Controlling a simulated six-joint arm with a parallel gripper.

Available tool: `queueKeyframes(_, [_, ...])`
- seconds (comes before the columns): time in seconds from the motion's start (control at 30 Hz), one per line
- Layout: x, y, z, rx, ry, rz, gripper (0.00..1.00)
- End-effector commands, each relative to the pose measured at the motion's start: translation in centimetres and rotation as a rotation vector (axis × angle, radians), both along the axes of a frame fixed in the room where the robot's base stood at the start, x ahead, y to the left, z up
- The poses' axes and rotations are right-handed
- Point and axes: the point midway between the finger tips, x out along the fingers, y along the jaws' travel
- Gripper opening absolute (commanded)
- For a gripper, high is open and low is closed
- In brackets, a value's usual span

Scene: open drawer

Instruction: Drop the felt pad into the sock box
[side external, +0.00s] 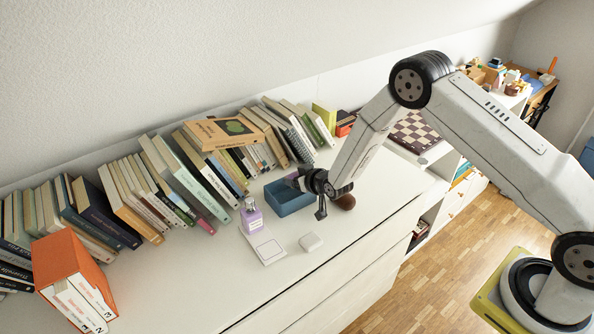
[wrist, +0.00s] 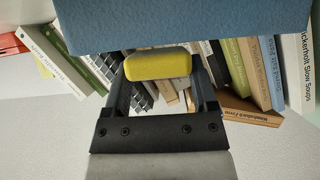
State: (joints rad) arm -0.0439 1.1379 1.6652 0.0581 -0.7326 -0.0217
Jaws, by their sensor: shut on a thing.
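The sock box is a blue open-topped box (side external: 290,208) on the white top, in front of the books. In the wrist view a blue surface, seemingly the same box (wrist: 190,22), fills the upper part. My gripper (side external: 297,182) is at the right end of the box, with its fingers seeming to reach over the back right of it. In the wrist view my gripper (wrist: 160,72) is shut on a yellow, rounded, oblong piece, apparently the felt pad (wrist: 158,65). The pad cannot be made out in the side view, and its height above the box is unclear.
A long row of books (side external: 180,180) leans along the wall behind the box. A purple bottle (side external: 251,217), a pale flat case (side external: 267,247) and a small white block (side external: 311,242) stand in front. A brown rounded thing (side external: 346,202) is just right of my gripper.

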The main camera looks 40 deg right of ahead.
Motion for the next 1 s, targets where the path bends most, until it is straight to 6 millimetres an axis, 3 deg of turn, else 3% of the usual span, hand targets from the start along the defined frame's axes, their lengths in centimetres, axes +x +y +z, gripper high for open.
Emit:
queueKeyframes(0.47, [-0.03,0.01,-0.83,0.000,0.000,0.000,0.12])
queueKeyframes(0.5, [-0.03,0.01,-0.82,0.000,0.000,0.000,0.84])
queueKeyframes(0.57, [-0.03,0.01,-0.82,0.000,0.000,0.000,1.00])
queueKeyframes(1.0, [-0.33,0.01,-0.58,0.000,-0.001,0.000,1.00])
